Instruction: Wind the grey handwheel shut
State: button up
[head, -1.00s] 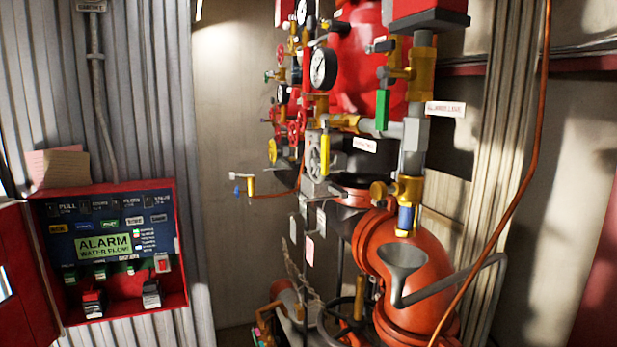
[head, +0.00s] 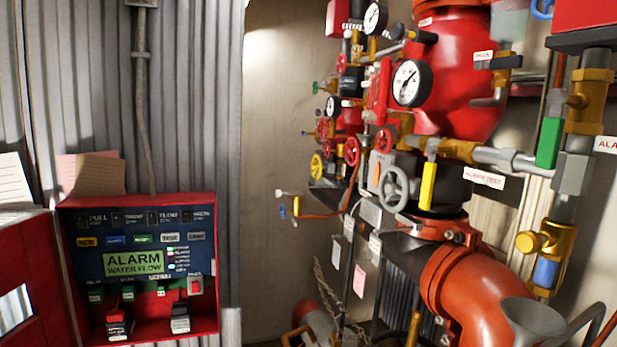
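The grey handwheel (head: 394,186) is in the head view, right of the middle. It is a small spoked wheel on the valve assembly, below the large white gauge and left of a yellow lever handle (head: 428,184). Its face is turned partly toward me and nothing touches it. My gripper does not show in this view, so its opening cannot be seen.
Red handwheels (head: 384,140) and a yellow handwheel (head: 316,165) sit close by. A pressure gauge (head: 411,83) is above. A big orange pipe elbow (head: 465,285) and grey funnel (head: 533,318) stand below right. An open red alarm box (head: 140,265) is at left.

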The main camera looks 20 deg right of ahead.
aim_at(392, 188)
jog(key=u, duration=0.05)
jog(key=i, duration=1.4)
jog(key=z, duration=0.6)
